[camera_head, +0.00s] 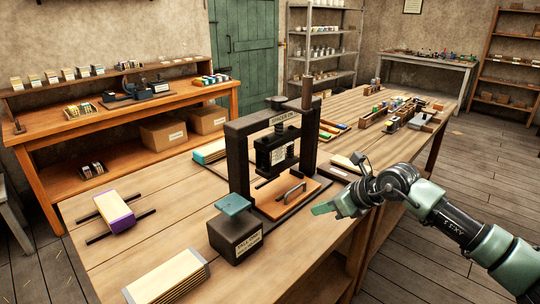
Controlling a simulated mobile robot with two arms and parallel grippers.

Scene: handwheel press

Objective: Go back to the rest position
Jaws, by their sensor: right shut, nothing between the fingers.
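My right arm comes in from the right edge. My right gripper (324,208) is shut and empty, just above the front edge of the wooden table, to the right of the black handwheel press (238,150). The press stands upright on the table, with an orange-brown base board (284,198) carrying a metal handle (291,192). The gripper looks apart from the press. My left gripper is not in view.
A dark box with a teal top (235,237) stands at the table's front. A cream stack (168,280) and a purple-edged block on rails (114,212) lie at left. Trays of small parts (398,113) sit at the far right end. Floor (470,165) right of the table is clear.

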